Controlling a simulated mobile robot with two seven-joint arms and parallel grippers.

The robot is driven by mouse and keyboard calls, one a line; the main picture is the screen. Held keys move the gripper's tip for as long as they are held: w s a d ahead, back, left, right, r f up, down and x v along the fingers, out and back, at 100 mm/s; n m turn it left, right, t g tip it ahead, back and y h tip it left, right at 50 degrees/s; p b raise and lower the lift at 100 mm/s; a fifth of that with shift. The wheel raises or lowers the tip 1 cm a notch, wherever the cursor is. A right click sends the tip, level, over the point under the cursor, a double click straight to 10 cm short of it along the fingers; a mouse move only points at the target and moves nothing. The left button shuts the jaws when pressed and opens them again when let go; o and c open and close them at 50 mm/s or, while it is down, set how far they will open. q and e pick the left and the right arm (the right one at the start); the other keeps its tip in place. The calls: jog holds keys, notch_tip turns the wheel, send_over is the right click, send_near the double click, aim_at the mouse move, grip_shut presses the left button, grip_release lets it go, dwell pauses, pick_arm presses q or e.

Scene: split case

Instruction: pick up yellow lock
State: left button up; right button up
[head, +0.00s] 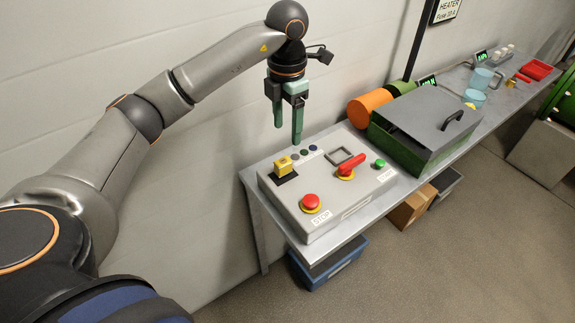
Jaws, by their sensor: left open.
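The yellow lock (283,165) sits on a dark square patch near the back left corner of a grey control box (331,213), which stands on the bench. My left gripper (287,136) points down above and behind the lock, with its two green fingers apart. Nothing shows between the fingers, and they look clear of the lock. My right gripper is not in the picture.
The box carries a red stop button (311,202), a red rotary handle (351,166) and a green button (380,163). A green case (411,153) and an orange cylinder (366,108) stand to the right on the metal bench (345,238). A wall runs behind.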

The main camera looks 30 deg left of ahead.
aim_at(283, 161)
pick_arm(q)
notch_tip(283, 161, down, 6)
jog(key=shift+s+f, duration=0.1)
jog(key=shift+f, duration=0.1)
jog(key=shift+s+a+f+p, duration=0.15)
jog(key=shift+f+p, duration=0.1)
jog(key=shift+f, duration=0.65)
jog(key=shift+w+a+f+p, duration=0.1)
jog(key=shift+f+p, duration=0.1)
jog(key=shift+f, duration=0.7)
jog(key=shift+s+a+f+p, duration=0.15)
jog(key=shift+f+p, duration=0.1)
jog(key=shift+f, duration=0.65)
jog(key=shift+c, duration=0.4)
grip_shut()
